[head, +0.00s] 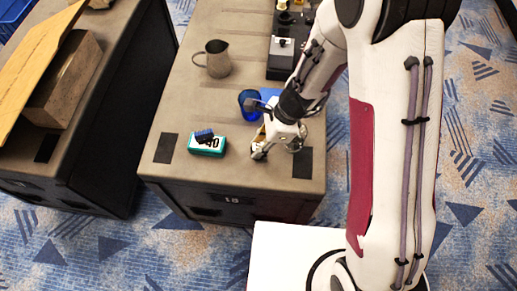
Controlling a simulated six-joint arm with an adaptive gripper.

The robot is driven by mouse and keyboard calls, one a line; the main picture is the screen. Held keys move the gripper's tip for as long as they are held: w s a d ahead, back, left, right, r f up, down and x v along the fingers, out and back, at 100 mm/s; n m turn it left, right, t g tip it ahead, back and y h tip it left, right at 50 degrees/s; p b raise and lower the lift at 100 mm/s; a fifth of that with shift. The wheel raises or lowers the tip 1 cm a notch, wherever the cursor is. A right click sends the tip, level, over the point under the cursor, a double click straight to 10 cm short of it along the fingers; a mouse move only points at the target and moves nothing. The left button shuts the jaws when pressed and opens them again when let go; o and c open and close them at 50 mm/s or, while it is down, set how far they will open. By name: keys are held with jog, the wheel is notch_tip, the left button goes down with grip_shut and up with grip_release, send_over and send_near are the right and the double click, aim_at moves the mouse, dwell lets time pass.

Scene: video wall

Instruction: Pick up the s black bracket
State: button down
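My gripper (275,148) is low over the front right part of the brown table, pointing down and left. It is small and partly hidden by its own links, so I cannot tell how far its fingers are apart or whether anything is between them. A teal box with a white top (206,150) lies left of it, clear of the gripper. Dark shapes show on the white top; I cannot tell whether one is the black bracket or print. A small dark blue item (204,135) lies on the box's back edge. No black bracket is clearly recognisable.
A metal pitcher (215,60) stands farther back. A blue cup (249,104) is just behind my gripper. A black stand (283,48) holds small parts at the back. Black patches (165,148) mark the table (185,105). Another dark table with a wooden box (66,82) is left.

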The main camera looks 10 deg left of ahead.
jog(key=shift+r, duration=0.1)
dwell(0.3)
jog(key=shift+r, duration=4.9)
jog(key=shift+w, duration=0.15)
